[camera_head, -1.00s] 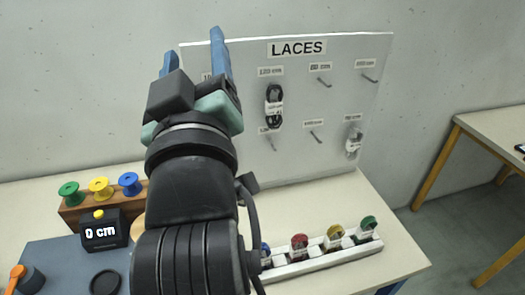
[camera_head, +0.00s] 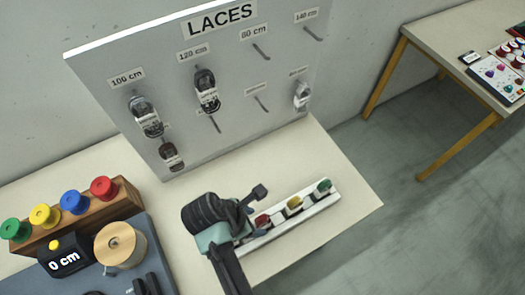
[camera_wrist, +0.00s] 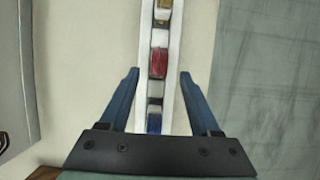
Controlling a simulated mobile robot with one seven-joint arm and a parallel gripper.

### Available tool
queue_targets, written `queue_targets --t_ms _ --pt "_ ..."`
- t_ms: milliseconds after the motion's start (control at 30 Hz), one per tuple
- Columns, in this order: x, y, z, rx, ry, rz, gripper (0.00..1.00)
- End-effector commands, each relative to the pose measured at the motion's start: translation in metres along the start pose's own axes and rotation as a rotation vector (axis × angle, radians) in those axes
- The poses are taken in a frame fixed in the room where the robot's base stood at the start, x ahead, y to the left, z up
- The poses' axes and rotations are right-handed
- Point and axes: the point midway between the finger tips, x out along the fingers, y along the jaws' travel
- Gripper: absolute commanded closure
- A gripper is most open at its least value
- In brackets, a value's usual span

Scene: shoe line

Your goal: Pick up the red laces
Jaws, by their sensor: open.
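The red laces (camera_head: 262,220) are a small bundle in a slot of the white rail (camera_head: 327,202), between the yellow laces (camera_head: 294,203) and my arm. In the wrist view the red laces (camera_wrist: 159,62) lie in the middle of the rail, just ahead of and between my fingertips. My gripper (camera_wrist: 159,74) is open and empty, one blue finger on each side of the rail. The blue laces (camera_wrist: 154,123) lie nearer my palm, between the fingers. In the head view my wrist covers the rail's near end, and my fingertips are hidden.
Green laces (camera_head: 323,186) sit at the rail's far end. The LACES board (camera_head: 160,75) with hooks and hanging dark laces stands behind. A wooden rack (camera_head: 125,200) of coloured spools and a black 0 cm counter (camera_head: 63,258) are at left. Bare tabletop lies right of the rail.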

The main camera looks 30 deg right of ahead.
Motion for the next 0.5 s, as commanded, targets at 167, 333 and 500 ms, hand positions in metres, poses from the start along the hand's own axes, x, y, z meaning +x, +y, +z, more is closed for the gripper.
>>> queue_targets --t_ms 167,333,500 --pt "0.018 0.001 0.0 0.001 0.0 0.002 0.36" --pt "0.027 0.001 0.0 0.002 0.0 0.002 0.36" --pt "0.047 -0.001 -0.003 0.003 0.001 0.0 0.36"
